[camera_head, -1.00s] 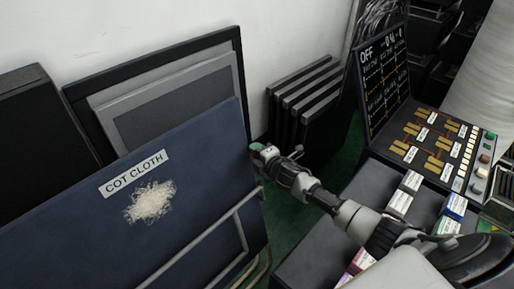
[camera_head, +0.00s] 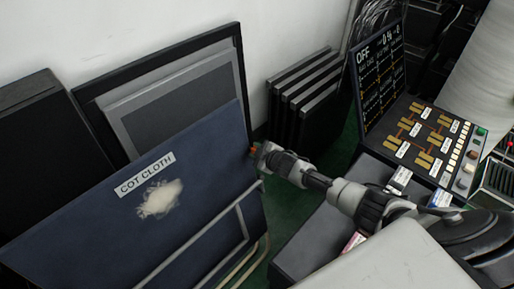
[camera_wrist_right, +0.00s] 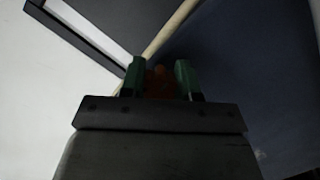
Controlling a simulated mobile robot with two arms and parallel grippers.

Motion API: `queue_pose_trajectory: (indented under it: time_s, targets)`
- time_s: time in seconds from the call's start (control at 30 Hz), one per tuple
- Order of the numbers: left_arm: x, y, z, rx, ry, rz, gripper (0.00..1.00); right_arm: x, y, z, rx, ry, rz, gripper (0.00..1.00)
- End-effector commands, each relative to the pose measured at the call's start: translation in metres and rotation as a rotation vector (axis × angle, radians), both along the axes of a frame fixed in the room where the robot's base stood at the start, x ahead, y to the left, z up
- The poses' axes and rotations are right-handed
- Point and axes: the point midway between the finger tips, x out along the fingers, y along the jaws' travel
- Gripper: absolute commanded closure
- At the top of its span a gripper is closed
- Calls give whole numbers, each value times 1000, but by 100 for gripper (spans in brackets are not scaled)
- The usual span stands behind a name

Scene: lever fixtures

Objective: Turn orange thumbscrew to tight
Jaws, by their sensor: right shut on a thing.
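The orange thumbscrew (camera_wrist_right: 160,84) shows dark orange in the right wrist view, between the two green fingertips of my right gripper (camera_wrist_right: 161,76). The gripper is shut on it, and the fingers hide its sides. In the head view my right gripper (camera_head: 256,150) is at the right edge of the dark blue board (camera_head: 85,215) labelled "COT CLOTH". Only a small spot of orange-red shows there, so I cannot tell the screw's turn angle. My left gripper is not in view.
Framed grey panels (camera_head: 180,105) lean on the white wall behind the board. Several dark slats (camera_head: 305,95) stand farther right. A control console (camera_head: 425,140) with a screen reading "OFF" is at the right. Bent metal tubing (camera_head: 215,245) runs along the board's front. Green floor shows between.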

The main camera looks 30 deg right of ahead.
Motion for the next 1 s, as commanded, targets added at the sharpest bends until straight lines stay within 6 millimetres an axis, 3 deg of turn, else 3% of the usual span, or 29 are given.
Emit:
queue_pose_trajectory:
  time_s: [0.33,0.87,0.9,1.0]
  targets:
    - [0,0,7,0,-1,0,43,-1,-1,-1,125,46,-30,92]
    - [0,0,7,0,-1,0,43,-1,0,-2,149,54,-36,92]
    - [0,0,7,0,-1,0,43,-1,0,-2,149,54,-36,66]
    - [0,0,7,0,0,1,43,-1,0,-2,148,54,-35,50]
